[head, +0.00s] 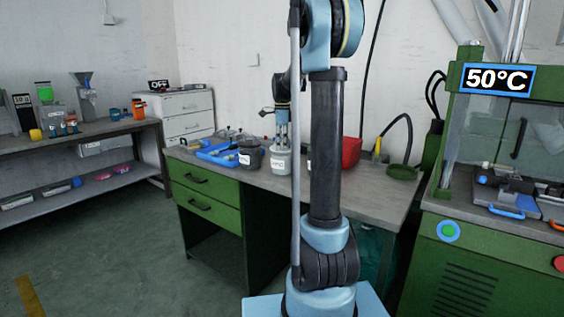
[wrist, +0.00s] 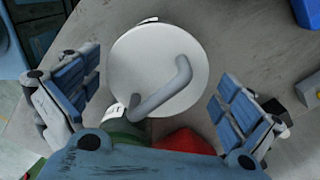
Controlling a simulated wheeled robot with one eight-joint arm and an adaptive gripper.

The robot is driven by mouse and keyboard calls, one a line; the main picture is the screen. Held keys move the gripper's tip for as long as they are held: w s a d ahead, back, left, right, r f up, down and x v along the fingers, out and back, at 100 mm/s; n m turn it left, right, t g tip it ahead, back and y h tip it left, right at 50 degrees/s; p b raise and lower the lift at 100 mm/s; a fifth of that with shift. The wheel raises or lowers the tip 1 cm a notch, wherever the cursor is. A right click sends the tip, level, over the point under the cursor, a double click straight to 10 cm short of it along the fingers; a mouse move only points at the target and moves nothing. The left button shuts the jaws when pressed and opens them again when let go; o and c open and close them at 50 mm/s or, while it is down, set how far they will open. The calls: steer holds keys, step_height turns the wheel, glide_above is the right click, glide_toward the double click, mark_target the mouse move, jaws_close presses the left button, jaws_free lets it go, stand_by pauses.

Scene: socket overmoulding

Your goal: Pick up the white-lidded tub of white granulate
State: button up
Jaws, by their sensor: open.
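The white-lidded tub (head: 281,163) stands upright on the grey bench top, with a label on its front. My gripper (head: 281,140) is right above it, pointing down. In the wrist view the round white lid (wrist: 140,72) with its bent grey handle fills the middle. My gripper's open fingers (wrist: 154,92) are on either side of the lid, with a gap visible at each side. The granulate is hidden under the lid. The wrist view does not show clearly how far down the fingers reach beside the tub.
A dark tub (head: 250,156) stands close on the left, beside a blue tray (head: 218,155). A red bin (head: 351,152) stands to the right, partly behind my arm. A green dish (head: 402,172) lies near the bench's right end. The green press (head: 446,190) stands further right.

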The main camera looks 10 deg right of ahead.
mark_target(282, 156)
steer(key=shift+s+f, duration=0.1)
steer(key=shift+f, duration=2.6)
steer(key=c, duration=1.4)
